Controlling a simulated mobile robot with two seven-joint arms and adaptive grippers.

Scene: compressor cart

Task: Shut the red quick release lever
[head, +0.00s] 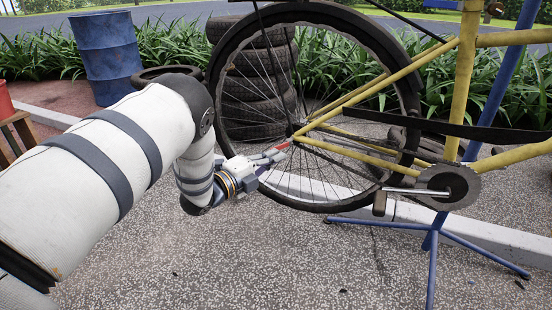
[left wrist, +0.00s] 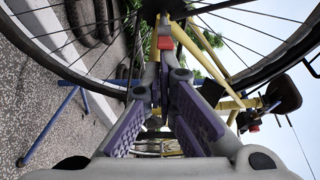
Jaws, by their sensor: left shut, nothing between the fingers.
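The red quick release lever (head: 283,146) is at the rear wheel's hub, on the near side of the bicycle wheel (head: 222,122). In the left wrist view the red lever (left wrist: 165,42) shows just beyond my fingertips. My left gripper (head: 276,157) reaches in from the left with its fingers shut and nothing between them. Its tips are at or very close to the lever; I cannot tell if they touch. In the left wrist view the purple-padded fingers (left wrist: 166,68) converge toward the lever. My right gripper is not in view.
The yellow bicycle frame (head: 360,154) is held on a blue repair stand (head: 433,240), whose legs spread over the pavement at right. A crank and chainring (head: 447,187) stick out there. Stacked tires (head: 250,85) and a blue barrel (head: 106,58) stand behind. The front pavement is clear.

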